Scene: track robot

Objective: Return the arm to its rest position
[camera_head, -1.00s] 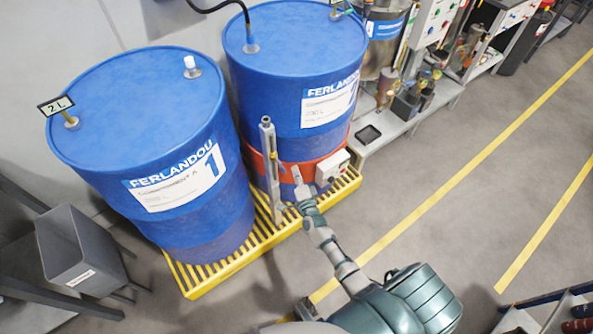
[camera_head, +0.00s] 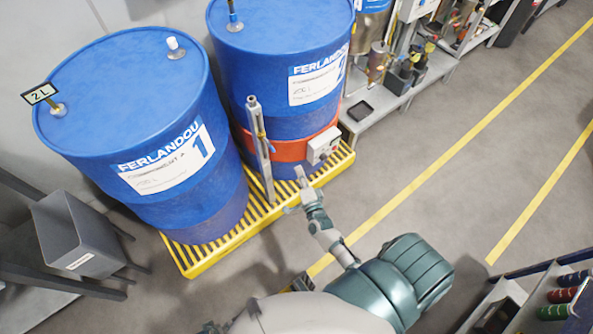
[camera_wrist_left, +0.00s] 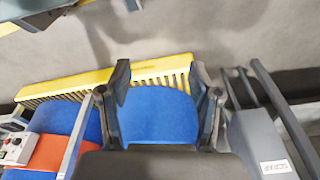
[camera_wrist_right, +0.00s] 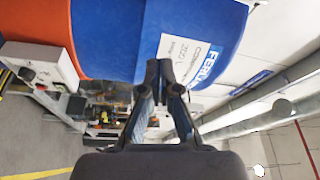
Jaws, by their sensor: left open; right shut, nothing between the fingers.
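My right gripper (camera_head: 302,178) is shut and empty in the head view, at the front of the yellow grated pallet, near the right blue drum (camera_head: 285,75) and its orange band. In the right wrist view its fingertips (camera_wrist_right: 165,68) are together, with a blue drum (camera_wrist_right: 110,40) and its white label beyond them. My left gripper (camera_wrist_left: 160,80) is open and empty in the left wrist view, with a blue drum (camera_wrist_left: 158,115) and the yellow pallet behind its fingers.
The left blue drum (camera_head: 130,95) stands on the yellow pallet (camera_head: 225,247). A metal post (camera_head: 260,150) stands before the drums, and a control box (camera_head: 322,146) sits on the orange band. A grey bin (camera_head: 75,235) is at left. Floor (camera_head: 430,165) at right is clear.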

